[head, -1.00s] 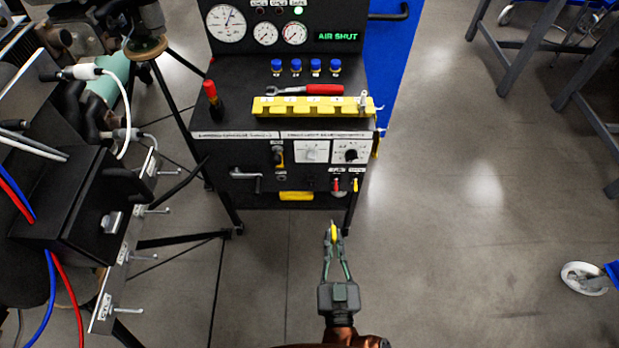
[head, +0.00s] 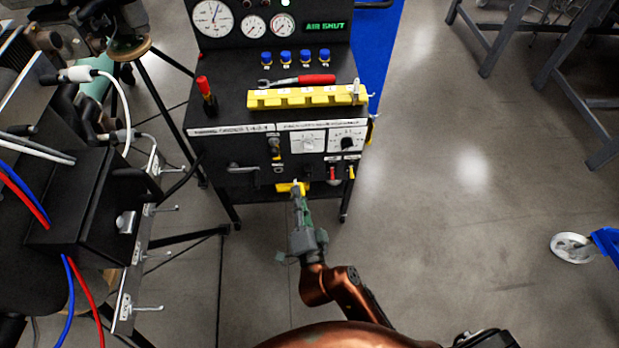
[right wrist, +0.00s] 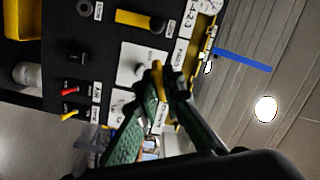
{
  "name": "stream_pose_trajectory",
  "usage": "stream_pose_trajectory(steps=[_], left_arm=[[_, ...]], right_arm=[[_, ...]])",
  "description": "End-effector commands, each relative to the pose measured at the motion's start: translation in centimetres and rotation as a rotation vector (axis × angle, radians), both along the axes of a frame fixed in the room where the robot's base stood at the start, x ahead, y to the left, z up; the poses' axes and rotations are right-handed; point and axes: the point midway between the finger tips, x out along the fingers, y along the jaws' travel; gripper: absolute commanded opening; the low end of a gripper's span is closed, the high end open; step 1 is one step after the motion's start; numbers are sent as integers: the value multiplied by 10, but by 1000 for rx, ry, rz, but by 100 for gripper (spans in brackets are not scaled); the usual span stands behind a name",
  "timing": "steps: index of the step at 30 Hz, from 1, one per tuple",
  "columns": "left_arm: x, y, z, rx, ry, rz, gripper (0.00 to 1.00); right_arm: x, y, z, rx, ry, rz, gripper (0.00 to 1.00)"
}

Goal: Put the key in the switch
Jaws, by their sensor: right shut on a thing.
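My right gripper (head: 298,195) is shut on a small yellow key and is in front of the lower front of the black console (head: 220,150). In the right wrist view the key (right wrist: 158,85) stands between the fingertips (right wrist: 166,82), apart from the panel as far as I can tell. The panel carries a black and yellow switch (head: 277,148) with a small round fitting below it; I cannot tell which one takes the key. The black and yellow part also shows in the right wrist view (right wrist: 140,20), as does the dark round fitting (right wrist: 85,8). My left gripper is out of view.
White-plated knobs (head: 308,142), a red toggle (head: 332,172) and a crank handle (head: 243,168) stick out of the panel. A yellow bin (head: 284,187) sits low on the console. A black box with cables (head: 85,200) stands left.

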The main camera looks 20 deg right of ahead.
Motion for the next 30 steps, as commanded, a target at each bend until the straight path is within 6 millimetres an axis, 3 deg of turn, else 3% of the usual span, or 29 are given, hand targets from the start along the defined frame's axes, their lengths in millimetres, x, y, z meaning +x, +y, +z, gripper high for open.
stream_pose_trajectory(steps=[6, 12, 22, 30], left_arm=[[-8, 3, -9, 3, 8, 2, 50], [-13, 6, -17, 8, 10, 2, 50], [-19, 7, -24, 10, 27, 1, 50], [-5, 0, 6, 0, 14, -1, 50]], right_arm=[[30, -26, -11, 517, -96, -58, 0], [53, -50, -25, 797, -168, -96, 0], [69, -63, -34, 889, -198, -115, 0], [93, -70, -35, 888, -198, -115, 0]])
